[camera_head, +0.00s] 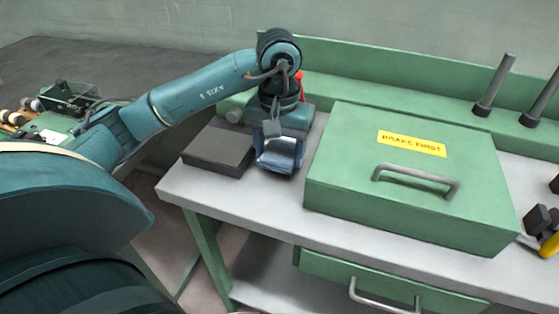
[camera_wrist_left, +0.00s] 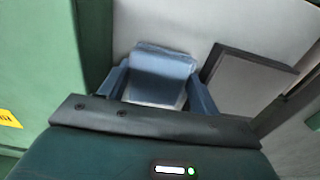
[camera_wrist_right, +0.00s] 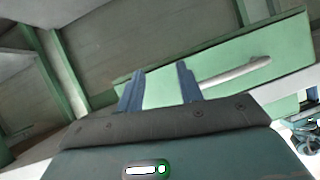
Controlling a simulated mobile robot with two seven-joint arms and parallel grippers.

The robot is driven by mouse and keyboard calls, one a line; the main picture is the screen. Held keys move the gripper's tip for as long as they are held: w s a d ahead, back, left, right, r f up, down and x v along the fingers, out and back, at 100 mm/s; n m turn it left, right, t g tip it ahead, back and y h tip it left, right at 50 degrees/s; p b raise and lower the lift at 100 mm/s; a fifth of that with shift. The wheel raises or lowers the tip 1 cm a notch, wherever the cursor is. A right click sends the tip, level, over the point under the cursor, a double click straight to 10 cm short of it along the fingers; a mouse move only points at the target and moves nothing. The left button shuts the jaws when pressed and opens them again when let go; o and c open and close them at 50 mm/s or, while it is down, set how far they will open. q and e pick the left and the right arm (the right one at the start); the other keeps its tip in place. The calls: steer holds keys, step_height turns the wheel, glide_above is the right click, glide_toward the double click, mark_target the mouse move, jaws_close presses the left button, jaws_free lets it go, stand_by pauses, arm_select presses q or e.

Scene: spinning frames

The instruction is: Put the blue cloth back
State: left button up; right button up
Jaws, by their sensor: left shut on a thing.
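The blue cloth (camera_head: 280,158) is a small folded piece at the left end of the bench, between a dark flat block and a green box. It also shows in the left wrist view (camera_wrist_left: 162,63). My left gripper (camera_head: 278,166) points down over the bench and is shut on the cloth, with a blue finger at each side of it. I cannot tell whether the cloth touches the bench top. My right gripper (camera_wrist_right: 160,82) shows only in its own wrist view. Its two fingers stand apart with nothing between them, in front of a green drawer.
The green box (camera_head: 340,150) with a grey handle and yellow label stands close right of my left gripper. The dark flat block (camera_head: 220,148) lies close left. Grey posts (camera_head: 494,85) stand at the back right. The drawer (camera_head: 390,285) is under the bench top (camera_head: 240,205), whose front strip is clear.

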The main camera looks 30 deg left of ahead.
mark_target(279, 153)
arm_select(q)
steer(key=shift+f, duration=1.6)
steer(key=o, duration=1)
step_height(279, 153, up, 12)
steer(key=shift+r+p, duration=0.15)
steer(key=shift+p, duration=0.6)
